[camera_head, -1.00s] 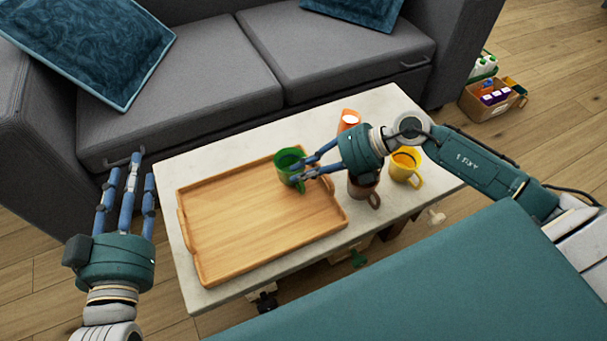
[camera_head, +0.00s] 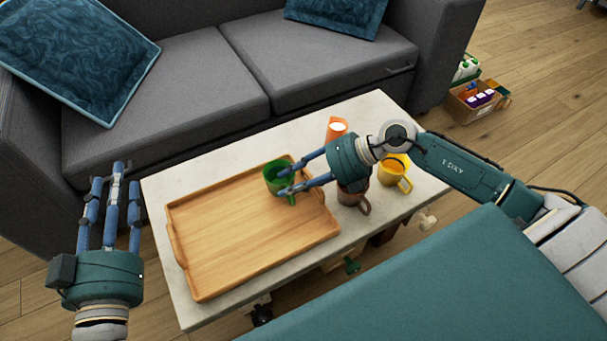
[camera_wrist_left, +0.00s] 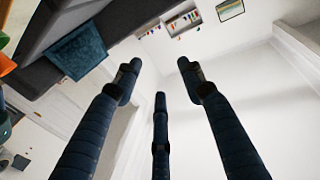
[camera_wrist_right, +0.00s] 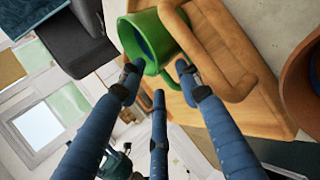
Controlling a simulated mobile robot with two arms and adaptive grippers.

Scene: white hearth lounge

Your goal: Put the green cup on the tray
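The green cup (camera_head: 276,177) sits upright at the back right corner of the wooden tray (camera_head: 235,238), apparently on it. My right gripper (camera_head: 284,182) reaches in from the right with fingers spread, its tips close beside the cup. In the right wrist view the cup (camera_wrist_right: 150,38) shows just beyond the fingertips, its handle between them; contact is unclear. The tray rim (camera_wrist_right: 240,90) lies beside it there. My left gripper (camera_head: 115,185) is open and empty, left of the table. The left wrist view shows nothing between its fingers.
A brown mug (camera_head: 353,197), a yellow cup (camera_head: 396,172) and an orange cup (camera_head: 336,128) stand on the white table (camera_head: 205,170), right of the tray, near my right wrist. A grey sofa (camera_head: 200,75) stands behind. Most of the tray is bare.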

